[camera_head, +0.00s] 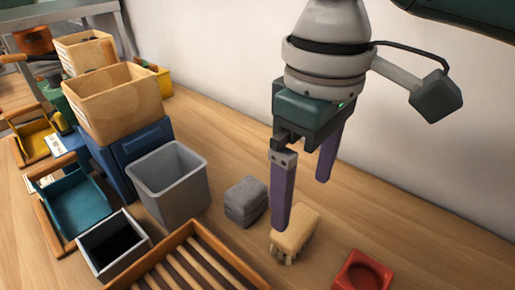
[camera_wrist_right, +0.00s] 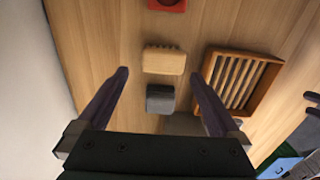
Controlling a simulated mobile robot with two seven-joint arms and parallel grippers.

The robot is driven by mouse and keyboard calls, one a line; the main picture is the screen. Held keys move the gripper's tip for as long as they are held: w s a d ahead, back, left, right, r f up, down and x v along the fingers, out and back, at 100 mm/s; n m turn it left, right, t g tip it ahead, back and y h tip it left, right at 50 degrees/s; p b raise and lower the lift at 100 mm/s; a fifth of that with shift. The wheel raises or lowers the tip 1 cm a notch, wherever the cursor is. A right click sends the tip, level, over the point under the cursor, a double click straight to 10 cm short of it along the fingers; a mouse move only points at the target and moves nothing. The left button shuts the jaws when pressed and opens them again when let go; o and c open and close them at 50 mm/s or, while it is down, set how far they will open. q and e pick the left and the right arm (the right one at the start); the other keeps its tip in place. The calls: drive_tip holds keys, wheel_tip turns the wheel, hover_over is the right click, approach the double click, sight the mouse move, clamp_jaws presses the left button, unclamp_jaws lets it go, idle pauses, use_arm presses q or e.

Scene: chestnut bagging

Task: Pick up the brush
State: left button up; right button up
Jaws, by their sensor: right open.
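The brush (camera_head: 296,230) is a light wooden block with bristles underneath, lying on the table. It also shows in the right wrist view (camera_wrist_right: 164,60), ahead of my fingertips and between their lines. My right gripper (camera_head: 303,202) is open and empty, pointing down above the brush. One purple finger overlaps the brush's near left edge in the head view; I cannot tell that it touches. In the right wrist view both fingers of the right gripper (camera_wrist_right: 158,78) stand wide apart. My left gripper is not in view.
A grey block (camera_head: 246,201) sits close beside the brush. A red dish (camera_head: 363,271) lies on its other side. A slatted wooden tray (camera_head: 190,262) is in front, and a grey bin (camera_head: 170,183) stands left. Wooden boxes (camera_head: 115,103) stand further back. A wall runs behind.

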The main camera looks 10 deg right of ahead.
sight(297, 222)
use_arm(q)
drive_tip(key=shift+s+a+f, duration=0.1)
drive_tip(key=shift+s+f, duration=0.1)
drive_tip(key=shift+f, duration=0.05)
use_arm(e)
drive_tip(key=shift+s+a+f, duration=0.1)
drive_tip(key=shift+s+f, duration=0.1)
drive_tip(key=shift+f, duration=1.05)
use_arm(q)
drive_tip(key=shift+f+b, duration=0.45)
drive_tip(key=shift+b, duration=0.2)
use_arm(e)
wheel_tip(297, 222, down, 6)
drive_tip(key=shift+a+r, duration=0.1)
drive_tip(key=shift+r, duration=0.15)
drive_tip(key=c, duration=1.1)
drive_tip(key=shift+r, duration=0.15)
use_arm(q)
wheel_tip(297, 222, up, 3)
drive_tip(key=p, duration=0.3)
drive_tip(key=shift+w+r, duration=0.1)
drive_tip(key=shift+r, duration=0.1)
use_arm(e)
wheel_tip(297, 222, up, 20)
